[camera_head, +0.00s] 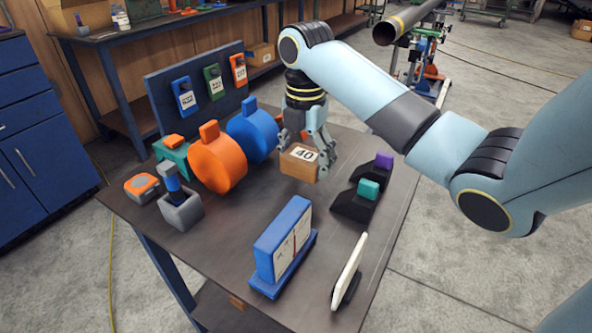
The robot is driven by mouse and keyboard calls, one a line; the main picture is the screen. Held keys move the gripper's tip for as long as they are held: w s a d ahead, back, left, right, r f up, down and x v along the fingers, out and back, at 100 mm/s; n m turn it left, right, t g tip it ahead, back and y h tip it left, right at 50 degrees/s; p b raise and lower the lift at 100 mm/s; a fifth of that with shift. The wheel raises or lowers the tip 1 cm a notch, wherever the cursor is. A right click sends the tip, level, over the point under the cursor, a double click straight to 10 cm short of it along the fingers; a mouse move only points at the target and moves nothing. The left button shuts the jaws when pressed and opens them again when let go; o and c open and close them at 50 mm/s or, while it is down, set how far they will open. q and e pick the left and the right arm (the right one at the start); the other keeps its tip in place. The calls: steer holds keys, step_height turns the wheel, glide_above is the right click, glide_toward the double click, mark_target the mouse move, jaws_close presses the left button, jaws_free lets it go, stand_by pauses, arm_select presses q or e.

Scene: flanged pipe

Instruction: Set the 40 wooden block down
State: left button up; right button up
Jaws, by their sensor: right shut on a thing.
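The wooden block (298,167) is brown with a white label reading 40. It is in the middle of the dark table (235,245). My right gripper (306,150) comes down over it from above and is shut on it. I cannot tell whether the block's underside touches the table. My left gripper is not in view.
Orange (217,166) and blue (254,137) discs stand left of the block. Black holders with teal (368,189) and purple (384,160) pieces are right. A blue binder-like stand (283,246) and a white tablet (349,271) stand in front. Bare tabletop lies between.

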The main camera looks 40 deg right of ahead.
mark_target(298, 185)
steer(key=shift+w+d+f, duration=0.1)
steer(key=shift+w+f, duration=0.2)
steer(key=shift+w, duration=0.2)
steer(key=shift+w+f, duration=0.25)
steer(key=shift+w, duration=0.2)
steer(key=shift+w+f, duration=0.1)
steer(key=shift+f, duration=0.15)
step_height(298, 185, down, 4)
steer(key=shift+r+b, duration=0.15)
steer(key=shift+b, duration=0.15)
steer(key=o, duration=1.3)
steer(key=shift+c, duration=0.2)
